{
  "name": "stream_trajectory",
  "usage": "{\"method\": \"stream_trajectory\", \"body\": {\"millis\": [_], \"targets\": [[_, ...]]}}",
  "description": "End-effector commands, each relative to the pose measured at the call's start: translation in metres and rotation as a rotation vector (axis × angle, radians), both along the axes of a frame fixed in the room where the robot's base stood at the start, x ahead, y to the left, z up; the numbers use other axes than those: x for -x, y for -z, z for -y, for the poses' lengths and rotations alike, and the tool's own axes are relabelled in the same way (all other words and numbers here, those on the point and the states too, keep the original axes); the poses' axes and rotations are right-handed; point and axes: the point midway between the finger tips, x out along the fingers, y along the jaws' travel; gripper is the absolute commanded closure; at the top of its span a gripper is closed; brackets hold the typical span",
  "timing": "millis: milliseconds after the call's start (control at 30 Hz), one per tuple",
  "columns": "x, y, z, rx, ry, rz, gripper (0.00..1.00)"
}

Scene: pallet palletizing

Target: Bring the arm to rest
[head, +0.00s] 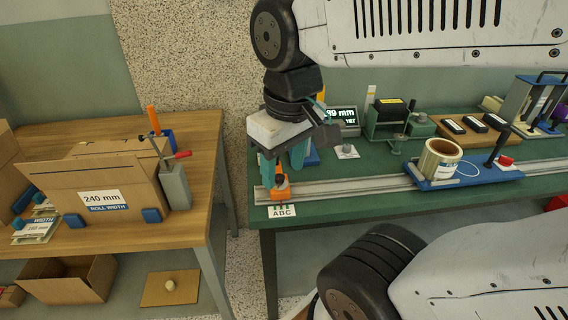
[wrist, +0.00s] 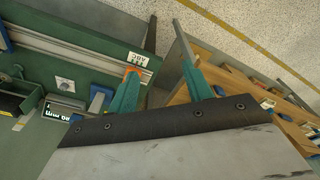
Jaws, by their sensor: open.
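My gripper (head: 285,165) is above the left end of the green table in the head view, with its fingers pointing down. In the wrist view my gripper (wrist: 160,85) shows two teal fingers spread apart with nothing between them. In the head view the fingers are near an orange piece (head: 281,186) at the left end of the metal rail (head: 340,187). I cannot tell whether they touch it. The orange piece also shows beside the finger in the wrist view (wrist: 133,70).
The green table (head: 350,215) holds a blue carriage with a roll (head: 440,158), a black-and-green device (head: 392,118) and a display (head: 342,117). A wooden table (head: 200,135) at left holds an open cardboard box (head: 130,185) and a grey clamp block (head: 175,187). A gap separates the tables.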

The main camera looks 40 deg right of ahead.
Motion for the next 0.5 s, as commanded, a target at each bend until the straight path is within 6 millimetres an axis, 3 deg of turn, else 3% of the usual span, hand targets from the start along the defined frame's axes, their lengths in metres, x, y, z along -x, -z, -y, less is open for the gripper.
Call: {"method": "stream_trajectory", "body": {"millis": [500], "targets": [[0.0109,0.0001,-0.0041,-0.004,0.024,0.007,0.50]]}}
